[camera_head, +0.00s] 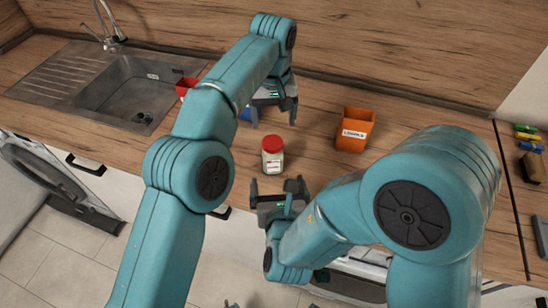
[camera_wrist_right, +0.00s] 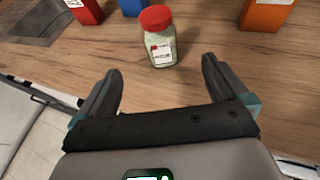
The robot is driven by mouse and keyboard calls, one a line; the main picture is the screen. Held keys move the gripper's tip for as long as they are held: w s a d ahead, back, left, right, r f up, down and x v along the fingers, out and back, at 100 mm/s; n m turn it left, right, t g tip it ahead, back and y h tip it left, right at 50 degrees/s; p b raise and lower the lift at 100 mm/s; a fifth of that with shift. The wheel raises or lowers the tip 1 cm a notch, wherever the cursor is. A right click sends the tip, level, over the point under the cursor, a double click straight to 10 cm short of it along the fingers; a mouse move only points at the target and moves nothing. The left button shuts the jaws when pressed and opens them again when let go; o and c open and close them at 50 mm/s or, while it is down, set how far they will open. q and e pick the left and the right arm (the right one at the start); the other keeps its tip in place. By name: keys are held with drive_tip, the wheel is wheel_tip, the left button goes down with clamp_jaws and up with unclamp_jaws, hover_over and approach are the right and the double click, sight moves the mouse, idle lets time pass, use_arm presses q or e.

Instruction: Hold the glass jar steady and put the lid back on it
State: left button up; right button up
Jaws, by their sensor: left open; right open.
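The glass jar (camera_head: 272,162) stands upright on the wooden counter near its front edge, with pale contents and a white label. The red lid (camera_head: 272,143) sits on top of the jar; whether it is screwed tight I cannot tell. In the right wrist view the jar (camera_wrist_right: 161,48) and lid (camera_wrist_right: 155,17) are just beyond the fingertips. My left gripper (camera_head: 274,119) is open and empty, behind the jar in the head view. My right gripper (camera_head: 278,184) is open in front of the jar, its fingers (camera_wrist_right: 160,69) pointing toward it and not touching it.
An orange labelled box (camera_head: 353,134) stands right of the jar. A red box (camera_head: 185,87) and a blue one (camera_head: 245,114), partly hidden by my left arm, stand left. The sink (camera_head: 122,90) is at the far left. Counter around the jar is clear.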

sight(274, 159)
use_arm(q)
drive_tip(key=shift+w+a+f, duration=0.15)
drive_tip(key=shift+w, duration=0.1)
use_arm(e)
drive_tip(key=x, duration=1.4)
drive_tip(key=shift+w+f, duration=0.15)
drive_tip(key=shift+f, duration=0.1)
drive_tip(key=shift+w+f, duration=0.1)
drive_tip(key=shift+w, duration=0.2)
use_arm(q)
drive_tip(key=shift+s, duration=0.15)
use_arm(e)
drive_tip(key=shift+w+a, duration=0.15)
drive_tip(key=shift+w, duration=0.1)
drive_tip(key=shift+w+f, duration=0.1)
drive_tip(key=shift+f, duration=0.05)
drive_tip(key=c, duration=0.4)
clamp_jaws()
use_arm(q)
drive_tip(key=n, duration=0.4)
drive_tip(key=shift+n, duration=0.3)
